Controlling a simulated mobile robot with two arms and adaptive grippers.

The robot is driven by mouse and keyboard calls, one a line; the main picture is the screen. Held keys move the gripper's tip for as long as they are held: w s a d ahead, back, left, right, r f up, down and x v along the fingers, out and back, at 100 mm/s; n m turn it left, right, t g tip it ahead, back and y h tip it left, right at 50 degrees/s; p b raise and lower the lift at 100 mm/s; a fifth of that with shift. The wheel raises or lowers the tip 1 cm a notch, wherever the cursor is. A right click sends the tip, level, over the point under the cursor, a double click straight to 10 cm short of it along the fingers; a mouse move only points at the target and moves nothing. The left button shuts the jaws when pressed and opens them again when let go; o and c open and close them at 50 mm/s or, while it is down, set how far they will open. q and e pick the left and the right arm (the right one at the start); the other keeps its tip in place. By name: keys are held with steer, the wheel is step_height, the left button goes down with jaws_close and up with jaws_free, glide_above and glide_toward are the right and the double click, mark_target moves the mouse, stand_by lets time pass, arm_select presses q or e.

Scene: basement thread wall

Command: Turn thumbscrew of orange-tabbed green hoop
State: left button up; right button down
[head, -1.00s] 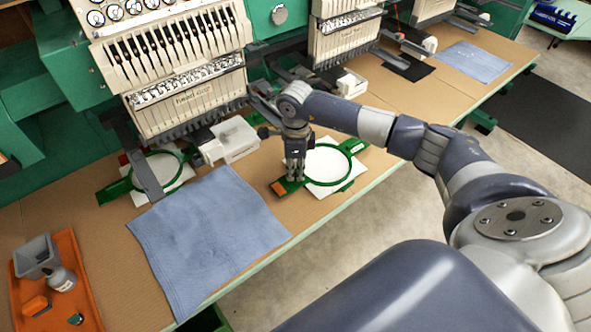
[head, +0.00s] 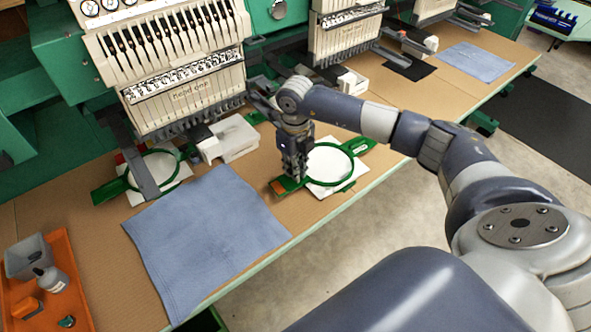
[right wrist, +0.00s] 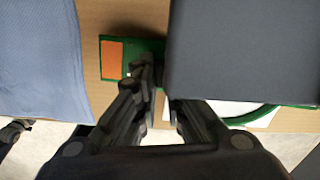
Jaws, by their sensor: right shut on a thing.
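The green hoop (head: 351,171) with the orange tab (head: 278,187) lies on the table near its front edge, around white fabric (head: 330,165). My right gripper (head: 293,176) points down over the tab side of the hoop. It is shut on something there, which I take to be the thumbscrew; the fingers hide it. In the right wrist view the orange tab (right wrist: 112,58) shows left of the fingers (right wrist: 158,85), on a green bar. A dark block of my own gripper covers much of the hoop in that view.
A blue cloth (head: 205,235) lies left of the hoop. Another green hoop (head: 150,180) sits under the embroidery machine head (head: 180,85). An orange tray (head: 75,275) with a grey bin and a bottle stands at the lower left.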

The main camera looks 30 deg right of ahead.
steer(key=m, duration=0.5)
steer(key=shift+b, duration=0.3)
steer(key=m, duration=0.9)
steer(key=shift+m, duration=2.1)
steer(key=shift+m+p, duration=0.35)
steer(key=shift+m, duration=0.35)
steer(key=c, duration=1.7)
jaws_free()
